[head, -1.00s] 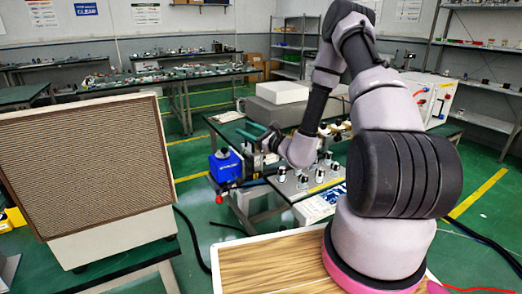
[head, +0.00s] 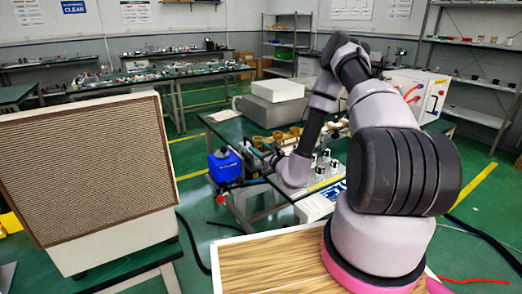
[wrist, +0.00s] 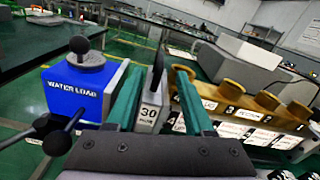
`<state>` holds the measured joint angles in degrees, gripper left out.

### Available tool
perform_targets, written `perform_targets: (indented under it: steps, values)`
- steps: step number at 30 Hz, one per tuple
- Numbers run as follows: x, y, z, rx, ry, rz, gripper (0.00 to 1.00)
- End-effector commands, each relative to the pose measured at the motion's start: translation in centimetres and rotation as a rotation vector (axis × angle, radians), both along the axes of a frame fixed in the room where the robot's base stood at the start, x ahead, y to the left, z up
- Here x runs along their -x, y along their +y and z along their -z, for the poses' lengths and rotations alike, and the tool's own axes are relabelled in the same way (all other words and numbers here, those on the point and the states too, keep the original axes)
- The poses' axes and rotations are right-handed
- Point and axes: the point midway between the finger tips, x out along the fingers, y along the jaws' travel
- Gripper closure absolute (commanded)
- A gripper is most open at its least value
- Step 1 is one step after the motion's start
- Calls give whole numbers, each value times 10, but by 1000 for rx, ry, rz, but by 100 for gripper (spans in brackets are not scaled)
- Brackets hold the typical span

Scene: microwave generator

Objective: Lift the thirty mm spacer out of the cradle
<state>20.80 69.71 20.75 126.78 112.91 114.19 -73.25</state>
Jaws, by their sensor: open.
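The thirty mm spacer (wrist: 150,107) is a narrow upright grey block marked "30", with a dark handle on top. In the wrist view it shows between the two green fingers of my gripper (wrist: 155,78), which are open with a gap on each side of it. I cannot tell how deep the fingers reach along it. The cradle under the spacer is mostly hidden by my gripper. In the head view my gripper (head: 258,160) is low beside the blue water load, and the spacer is too small to make out clearly.
The blue water load (wrist: 75,90) stands close on the left, with black knobs near my left finger. In the head view, small black-and-silver parts (head: 322,160) stand right of my wrist.

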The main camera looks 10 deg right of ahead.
Motion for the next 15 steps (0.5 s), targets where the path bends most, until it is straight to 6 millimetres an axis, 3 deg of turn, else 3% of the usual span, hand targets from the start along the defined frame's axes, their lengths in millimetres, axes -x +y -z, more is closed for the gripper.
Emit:
perform_targets:
  steps: [9,15]
  values:
    - [-55,18,-1,0,-3,-1,47]
    - [-79,26,-1,-2,-2,1,47]
